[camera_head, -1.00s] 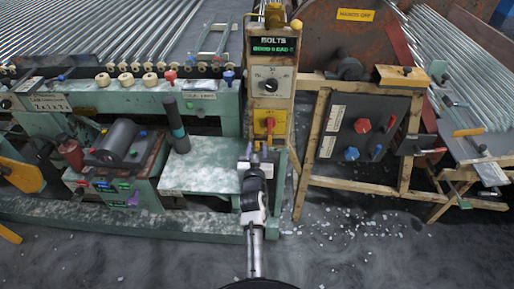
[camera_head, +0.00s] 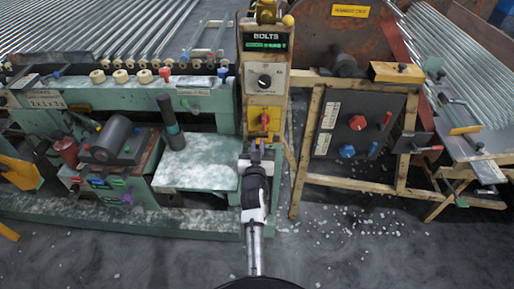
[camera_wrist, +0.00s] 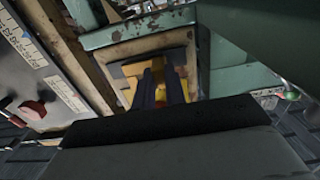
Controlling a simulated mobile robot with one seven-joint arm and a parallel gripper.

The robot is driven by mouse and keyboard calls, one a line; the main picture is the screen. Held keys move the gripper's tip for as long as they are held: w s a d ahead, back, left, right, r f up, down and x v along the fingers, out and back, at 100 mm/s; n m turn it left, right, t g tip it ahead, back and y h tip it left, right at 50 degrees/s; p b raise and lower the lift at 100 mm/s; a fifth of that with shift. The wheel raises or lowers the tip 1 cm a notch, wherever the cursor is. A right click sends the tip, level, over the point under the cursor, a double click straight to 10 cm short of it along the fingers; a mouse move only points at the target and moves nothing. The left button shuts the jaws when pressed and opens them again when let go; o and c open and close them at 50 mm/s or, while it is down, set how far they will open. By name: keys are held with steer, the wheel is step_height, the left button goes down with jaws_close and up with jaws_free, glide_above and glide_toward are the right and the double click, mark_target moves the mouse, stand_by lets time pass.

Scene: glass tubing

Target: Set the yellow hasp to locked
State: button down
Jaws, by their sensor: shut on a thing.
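The yellow hasp (camera_head: 254,113) is a yellow plate with a red lever (camera_head: 264,120) on its front, low on the wooden-edged BOLTS post. My gripper (camera_head: 257,152) is at the plate's lower edge. In the wrist view, the two dark fingers of my gripper (camera_wrist: 160,88) point at the yellow hasp (camera_wrist: 183,72), with yellow showing between and beside them. They are shut on part of the hasp, and the fingers hide most of the gripped part. A little red shows low between the fingers. The lock state cannot be read.
A green bench (camera_head: 200,172) stands close on the left. A wooden frame with a dark panel (camera_head: 340,150) of red and blue knobs stands on the right. White bits litter the floor in front.

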steer(key=shift+d, duration=0.45)
steer(key=c, duration=1.4)
jaws_free()
steer(key=shift+d, duration=0.1)
steer(key=shift+c, duration=0.2)
